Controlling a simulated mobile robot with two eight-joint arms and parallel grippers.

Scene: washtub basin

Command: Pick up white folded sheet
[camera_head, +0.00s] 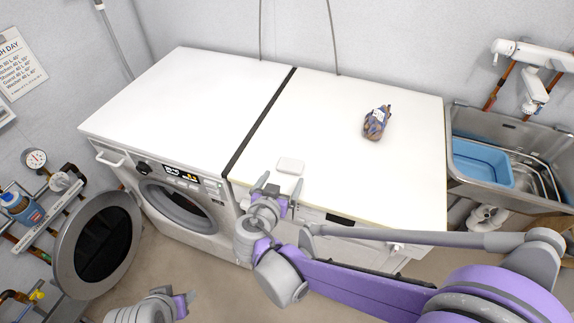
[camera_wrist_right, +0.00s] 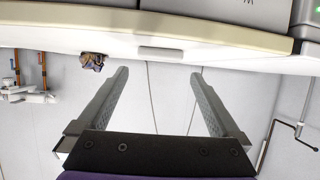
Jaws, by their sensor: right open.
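The white folded sheet (camera_head: 291,166) is a small flat white block lying on the white top of the right-hand machine, close to its front edge. It also shows in the right wrist view as a thin pale strip (camera_wrist_right: 161,52). My right gripper (camera_head: 277,193) is at the machine's front edge, just in front of the sheet and apart from it. In the right wrist view its two fingers (camera_wrist_right: 160,80) are spread with nothing between them. My left gripper (camera_head: 188,303) is low at the bottom left, in front of the washing machine, and only partly visible.
A patterned brown and blue bundle (camera_head: 376,122) lies farther back on the right-hand top (camera_head: 330,115). The left-hand top (camera_head: 190,95) is bare. A washing machine with an open round door (camera_head: 98,246) is at left. A metal sink with a blue basin (camera_head: 482,164) is at right.

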